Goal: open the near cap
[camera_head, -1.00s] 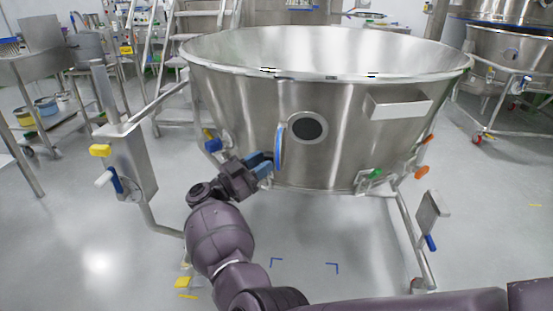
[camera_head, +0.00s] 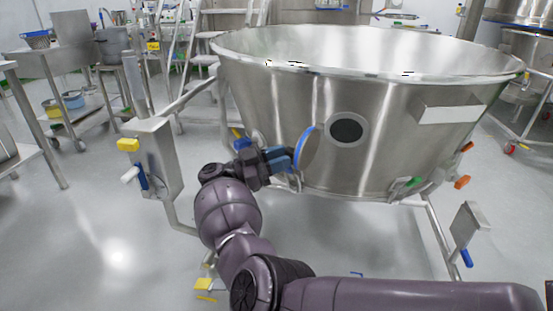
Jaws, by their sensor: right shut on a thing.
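The near cap (camera_head: 308,148) is a round disc with a blue rim on the front of the large steel bowl (camera_head: 240,95). It stands out from the wall, tilted, to the left of the dark round port (camera_head: 346,131), which is uncovered. My right gripper (camera_head: 284,159), with blue fingers, is shut on the cap at its lower left edge. The fingertips partly hide the grip. My left gripper is not in view.
A steel control box (camera_head: 155,160) with yellow and blue handles stands left of the bowl. A smaller box (camera_head: 467,228) is on the right leg. Green (camera_head: 413,182) and orange (camera_head: 462,182) handles sit low on the bowl. Open floor lies in front.

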